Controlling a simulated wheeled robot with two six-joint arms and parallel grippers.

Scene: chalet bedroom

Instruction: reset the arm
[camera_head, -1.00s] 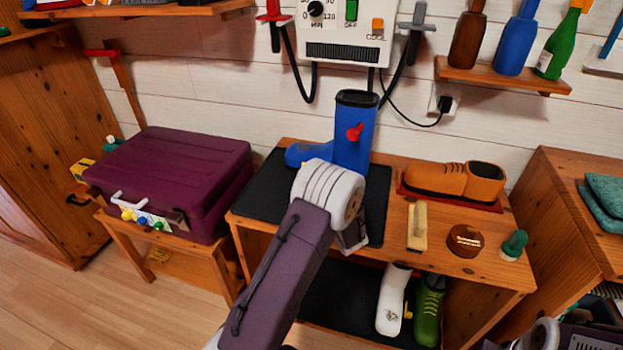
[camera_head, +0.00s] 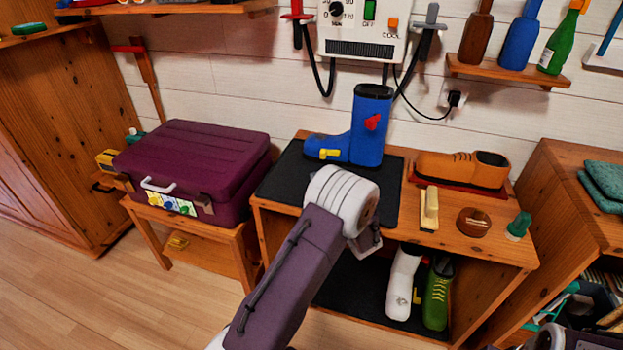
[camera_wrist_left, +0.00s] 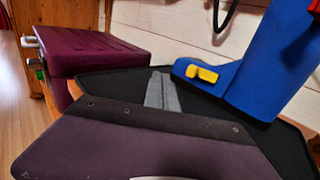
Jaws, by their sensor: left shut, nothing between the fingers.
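My left arm reaches up from the bottom of the head view. Its gripper (camera_head: 368,240) is mostly hidden behind the wrist, in front of the bench's black mat. In the left wrist view the grey fingers (camera_wrist_left: 161,92) are together and empty, in front of the mat (camera_wrist_left: 122,82). A blue boot (camera_head: 369,130) with red and yellow parts stands upright on the mat, apart from the gripper. The boot also shows at the right of the left wrist view (camera_wrist_left: 262,70). My right gripper does not show.
The wooden bench (camera_head: 455,238) carries an orange shoe (camera_head: 462,168), a brush (camera_head: 429,208), a brown round tin (camera_head: 473,222) and a green knob-like object (camera_head: 519,225). White and green boots stand below. A purple case (camera_head: 195,165) is at left. Floor at lower left is clear.

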